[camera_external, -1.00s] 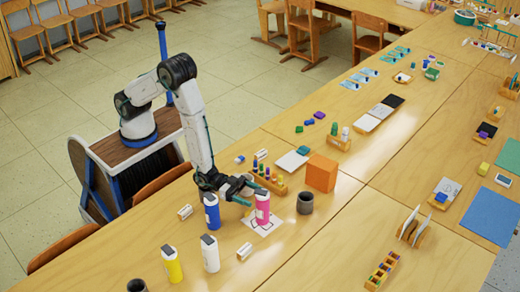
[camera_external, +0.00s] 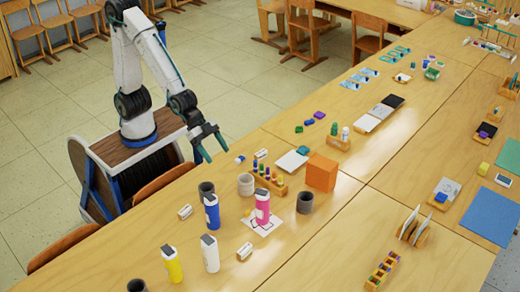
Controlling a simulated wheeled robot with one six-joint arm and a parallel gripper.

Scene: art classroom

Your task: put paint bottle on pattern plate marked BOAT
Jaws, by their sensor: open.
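A pink paint bottle (camera_external: 262,207) stands upright on a white plate (camera_external: 270,227) with dark line markings. The bottle hides part of the plate, and I cannot read a word on it. Other upright bottles stand to its left: a blue one (camera_external: 212,213), a white one (camera_external: 210,254) and a yellow one (camera_external: 172,265). My gripper (camera_external: 211,154) is open and empty. It is raised near the table's back-left edge, up and left of the pink bottle and clear of it.
A dark grey cup (camera_external: 206,189) and a pale cup (camera_external: 246,184) stand behind the bottles. Another dark cup (camera_external: 305,203) is right of the plate, near an orange cube (camera_external: 321,173). Small white blocks (camera_external: 244,252) lie nearby. The table's front middle is clear.

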